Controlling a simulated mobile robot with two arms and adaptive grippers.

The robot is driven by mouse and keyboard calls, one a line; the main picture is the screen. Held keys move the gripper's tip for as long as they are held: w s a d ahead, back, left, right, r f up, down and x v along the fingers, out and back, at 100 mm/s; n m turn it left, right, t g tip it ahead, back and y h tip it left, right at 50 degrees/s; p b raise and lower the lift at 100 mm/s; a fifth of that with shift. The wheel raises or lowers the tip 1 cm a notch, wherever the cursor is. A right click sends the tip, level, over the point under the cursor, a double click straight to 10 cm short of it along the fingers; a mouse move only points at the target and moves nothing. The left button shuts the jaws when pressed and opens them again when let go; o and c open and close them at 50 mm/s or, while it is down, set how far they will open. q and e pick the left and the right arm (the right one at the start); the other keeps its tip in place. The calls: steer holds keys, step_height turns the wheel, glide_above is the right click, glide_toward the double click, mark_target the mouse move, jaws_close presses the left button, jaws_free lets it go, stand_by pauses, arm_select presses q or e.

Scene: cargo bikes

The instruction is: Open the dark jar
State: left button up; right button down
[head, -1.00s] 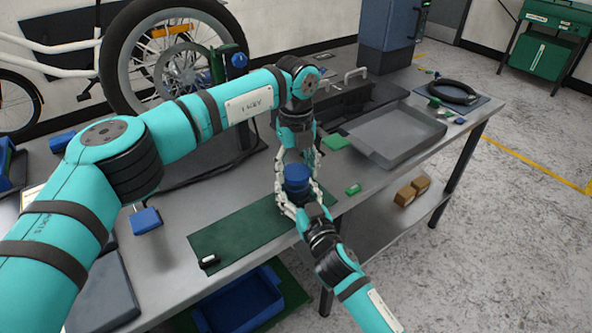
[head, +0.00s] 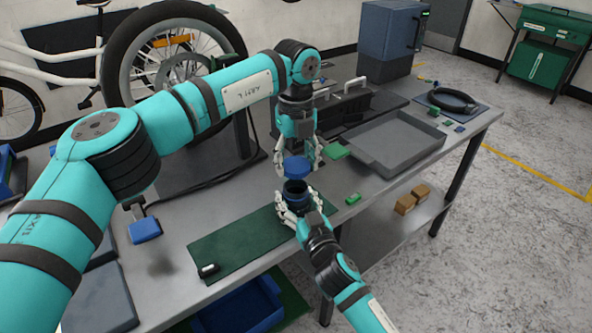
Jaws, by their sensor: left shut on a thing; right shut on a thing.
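The dark jar (head: 296,194) stands upright at the right end of the green mat, its dark mouth showing. My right gripper (head: 296,205) is shut around the jar's body from the near side. The blue lid (head: 297,167) is apart from the jar, a little above its mouth. My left gripper (head: 298,160) points down from above and is shut on the lid, with its fingers on either side. The fingers hide part of the jar's sides.
The green mat (head: 235,245) lies at the table's front edge. A grey tray (head: 395,143) stands to the right, with a small green block (head: 353,199) nearer. A black toolbox (head: 345,108) is behind. A blue bin (head: 240,308) sits below the table.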

steer(key=shift+c, duration=1)
jaws_free()
